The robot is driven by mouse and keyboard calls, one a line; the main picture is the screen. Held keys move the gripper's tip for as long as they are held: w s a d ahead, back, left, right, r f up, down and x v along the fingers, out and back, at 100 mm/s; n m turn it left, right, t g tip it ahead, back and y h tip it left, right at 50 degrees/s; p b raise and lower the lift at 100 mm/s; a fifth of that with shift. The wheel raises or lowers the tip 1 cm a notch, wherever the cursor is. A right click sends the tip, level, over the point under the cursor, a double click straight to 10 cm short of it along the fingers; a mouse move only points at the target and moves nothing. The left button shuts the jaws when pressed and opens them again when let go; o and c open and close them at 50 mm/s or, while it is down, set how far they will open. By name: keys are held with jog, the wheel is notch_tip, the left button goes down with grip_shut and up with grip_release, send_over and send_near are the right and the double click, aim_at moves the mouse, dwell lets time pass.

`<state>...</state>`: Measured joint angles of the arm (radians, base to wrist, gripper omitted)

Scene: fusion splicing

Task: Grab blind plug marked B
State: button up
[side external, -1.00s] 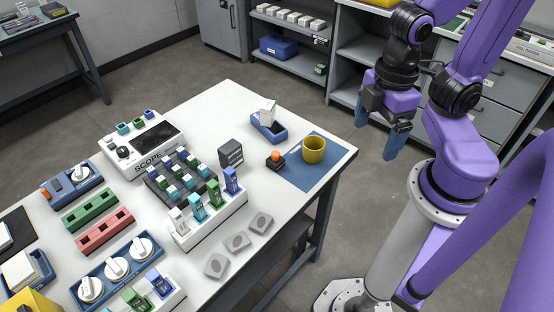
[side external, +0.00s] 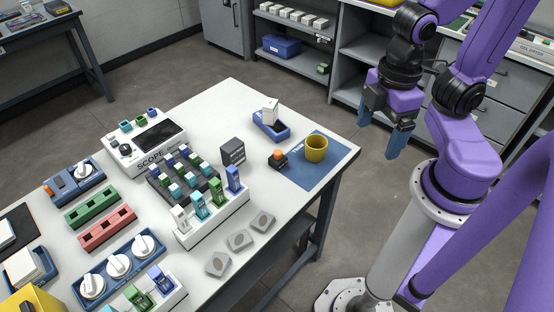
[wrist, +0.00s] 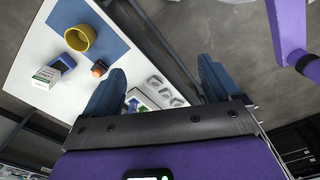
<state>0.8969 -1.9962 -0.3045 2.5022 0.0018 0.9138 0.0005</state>
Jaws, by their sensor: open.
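My gripper (side external: 382,135) is open and empty, high over the floor off the right end of the white table. Its two blue fingers also show in the wrist view (wrist: 160,72), spread apart with the table beyond them. No letter B is readable on any piece, so I cannot tell which one is the blind plug marked B. Three grey square pieces with round centres lie along the table's front edge: a near one (side external: 218,264), a middle one (side external: 239,240) and a far one (side external: 262,222). A white rack (side external: 212,226) holds upright white, teal, green and blue connectors.
A yellow cup (side external: 316,149) stands on a blue mat (side external: 325,173) at the table's right end. Beside it are an orange-topped button (side external: 278,158), a dark block (side external: 232,152) and a blue holder (side external: 271,133). A scope (side external: 147,142) stands behind the dark connector grid.

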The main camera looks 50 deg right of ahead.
jog(key=shift+w, duration=0.1)
jog(key=n+t+h, duration=0.5)
jog(key=n+h, duration=0.7)
jog(key=h, duration=0.1)
send_over(275, 156)
jog(key=a, duration=0.2)
notch_tip(275, 156, down, 18)
jog(key=r, duration=0.1)
jog(key=shift+s+d+f, duration=0.1)
jog(key=shift+s+f, duration=0.05)
jog(key=shift+f, duration=0.95)
jog(key=shift+s+d+f, duration=0.1)
jog(key=shift+f, duration=0.95)
notch_tip(275, 156, down, 2)
jog(key=shift+f, duration=0.15)
jog(key=shift+x, duration=1)
jog(key=shift+w+d+f, duration=0.15)
jog(key=shift+d+f, duration=0.2)
jog(key=shift+d, duration=0.05)
jog(key=c, duration=1)
